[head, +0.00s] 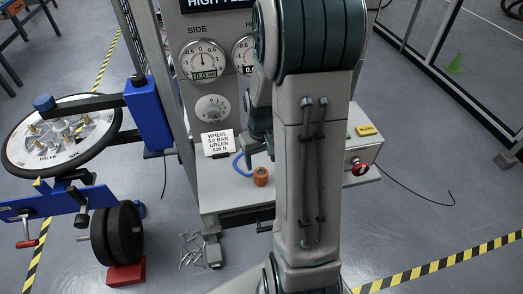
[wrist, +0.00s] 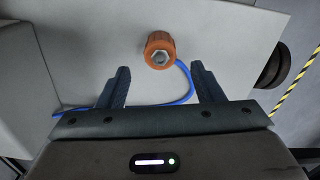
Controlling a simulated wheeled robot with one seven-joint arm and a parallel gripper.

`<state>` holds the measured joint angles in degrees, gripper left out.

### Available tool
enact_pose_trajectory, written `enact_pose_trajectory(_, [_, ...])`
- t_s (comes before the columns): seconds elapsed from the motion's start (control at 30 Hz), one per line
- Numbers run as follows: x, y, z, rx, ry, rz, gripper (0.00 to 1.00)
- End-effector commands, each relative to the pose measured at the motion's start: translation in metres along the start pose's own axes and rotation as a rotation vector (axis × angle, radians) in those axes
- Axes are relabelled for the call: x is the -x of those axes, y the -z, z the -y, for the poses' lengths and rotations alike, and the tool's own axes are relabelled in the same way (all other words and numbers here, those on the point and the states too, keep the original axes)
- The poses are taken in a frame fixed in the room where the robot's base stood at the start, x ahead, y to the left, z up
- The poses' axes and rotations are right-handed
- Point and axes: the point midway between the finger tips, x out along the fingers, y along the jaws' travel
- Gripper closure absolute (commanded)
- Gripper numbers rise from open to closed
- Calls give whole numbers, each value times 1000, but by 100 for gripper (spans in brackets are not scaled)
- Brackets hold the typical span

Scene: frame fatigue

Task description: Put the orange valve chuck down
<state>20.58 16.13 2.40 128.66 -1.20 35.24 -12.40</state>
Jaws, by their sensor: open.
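The orange valve chuck (head: 261,177) stands on the pale shelf (head: 222,200) of the grey machine, beside a blue hose. In the wrist view the chuck (wrist: 160,50) shows its round end with a metal centre, and the blue hose (wrist: 185,88) curves away from it. My gripper (wrist: 162,78) is open and empty. Its two dark fingers point toward the chuck, which lies just beyond the fingertips and between their lines, apart from both. In the head view my arm hides most of the gripper.
A white sign (head: 218,142) stands at the back of the shelf below the gauges (head: 204,60). A box with a red knob (head: 359,167) sits to the right. A wheel on a blue stand (head: 150,112) is at left.

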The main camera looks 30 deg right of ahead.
Motion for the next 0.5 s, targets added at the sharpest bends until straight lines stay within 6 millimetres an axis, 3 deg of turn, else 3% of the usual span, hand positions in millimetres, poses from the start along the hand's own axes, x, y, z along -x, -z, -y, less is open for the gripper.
enact_pose_trajectory(0.13, [22, 1, 0, 0, -1, -4, 39])
enact_pose_trajectory(0.33, [38, 0, 1, 2, -1, -4, 39])
enact_pose_trajectory(0.5, [63, -9, 17, 15, -12, -41, 39])
